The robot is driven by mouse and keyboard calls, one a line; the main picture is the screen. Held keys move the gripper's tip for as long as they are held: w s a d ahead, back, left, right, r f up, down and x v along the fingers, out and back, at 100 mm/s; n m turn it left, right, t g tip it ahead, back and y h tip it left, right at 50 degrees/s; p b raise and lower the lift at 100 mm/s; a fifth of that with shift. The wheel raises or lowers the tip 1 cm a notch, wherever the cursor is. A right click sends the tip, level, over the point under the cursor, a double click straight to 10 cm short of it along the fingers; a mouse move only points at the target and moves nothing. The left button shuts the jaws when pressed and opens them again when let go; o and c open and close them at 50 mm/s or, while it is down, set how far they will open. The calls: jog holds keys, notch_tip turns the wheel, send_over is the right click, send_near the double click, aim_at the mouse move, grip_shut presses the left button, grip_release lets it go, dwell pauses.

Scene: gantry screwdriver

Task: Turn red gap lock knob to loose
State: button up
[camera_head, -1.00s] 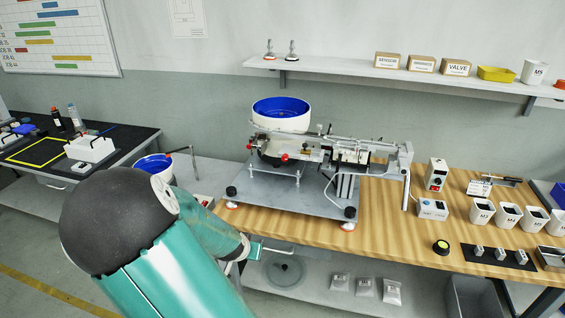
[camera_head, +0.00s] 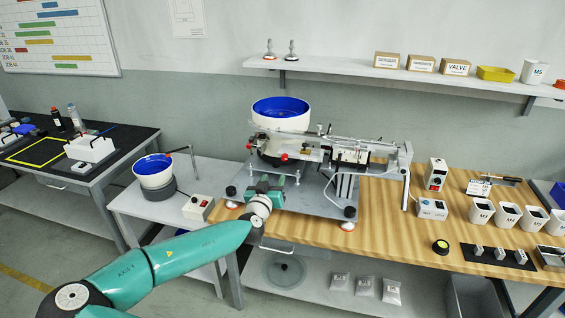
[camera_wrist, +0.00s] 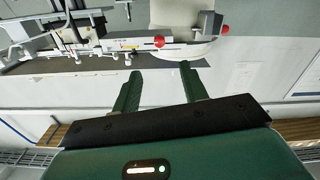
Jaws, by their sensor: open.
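Two red knobs show on the feeder machine: one at the front below the rail (camera_head: 284,157), another at the left beside the bowl (camera_head: 249,146). In the wrist view they are the middle red knob (camera_wrist: 159,41) and the right red knob (camera_wrist: 225,29). I cannot tell which is the gap lock knob; no marking is readable. My gripper (camera_head: 264,181) is at the front left of the machine's plate, below and in front of the knobs. In the wrist view its two green fingers (camera_wrist: 160,72) are apart and empty, short of the middle knob.
The feeder's blue-lined bowl (camera_head: 281,108) stands above the knobs, and its rail (camera_head: 350,143) runs right. The metal base plate (camera_head: 310,201) sits on a wooden bench (camera_head: 385,225). A small control box (camera_head: 198,207) stands left of my gripper. Cups and boxes stand at the right.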

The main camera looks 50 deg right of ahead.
aim_at(284, 158)
jog(key=x, duration=1.2)
grip_shut()
